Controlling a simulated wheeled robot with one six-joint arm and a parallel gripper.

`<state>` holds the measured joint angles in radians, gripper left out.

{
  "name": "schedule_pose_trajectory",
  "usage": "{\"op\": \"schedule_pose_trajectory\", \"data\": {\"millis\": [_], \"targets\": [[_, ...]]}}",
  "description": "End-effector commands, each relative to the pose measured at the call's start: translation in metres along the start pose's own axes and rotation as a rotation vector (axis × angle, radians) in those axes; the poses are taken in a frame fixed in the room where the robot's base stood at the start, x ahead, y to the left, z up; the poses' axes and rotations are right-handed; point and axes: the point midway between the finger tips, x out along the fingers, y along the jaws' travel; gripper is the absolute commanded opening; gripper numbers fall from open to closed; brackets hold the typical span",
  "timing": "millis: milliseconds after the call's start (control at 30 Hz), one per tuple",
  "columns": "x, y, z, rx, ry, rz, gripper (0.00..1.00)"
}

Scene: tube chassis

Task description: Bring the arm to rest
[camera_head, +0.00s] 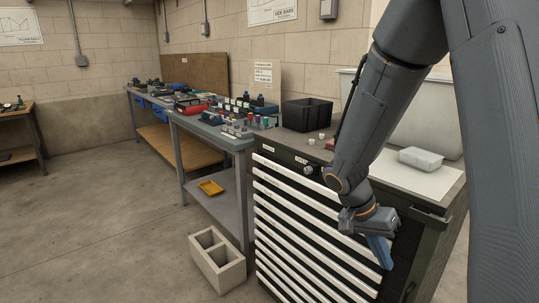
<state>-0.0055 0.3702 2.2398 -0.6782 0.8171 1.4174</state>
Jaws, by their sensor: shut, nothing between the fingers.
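My arm (377,110) comes down from the upper right of the head view, bent at the elbow, in front of the dark drawer cabinet. My gripper (380,254) hangs at its end, pointing down, with blue fingers shut and nothing between them. It is in front of the cabinet's drawer fronts, below the level of the cabinet top. I cannot tell how far it is from the drawers. The arm hides part of the cabinet top and drawers.
The drawer cabinet (284,214) carries a black bin (306,114) and a pale box (421,158). A concrete block (218,260) stands on the floor to its left.

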Motion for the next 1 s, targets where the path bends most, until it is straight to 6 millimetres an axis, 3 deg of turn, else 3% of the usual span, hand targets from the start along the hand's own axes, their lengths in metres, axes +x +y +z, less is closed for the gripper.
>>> {"op": "schedule_pose_trajectory", "data": {"millis": [300,500,700,1000], "targets": [[-0.049,0.026,0.079,-0.449,-0.133,-0.245,0.00],[-0.074,0.035,0.117,-0.691,-0.118,-0.413,0.00],[-0.087,0.038,0.134,-0.818,-0.082,-0.502,0.00],[-0.088,0.038,0.137,-0.844,-0.074,-0.516,0.00]]}}
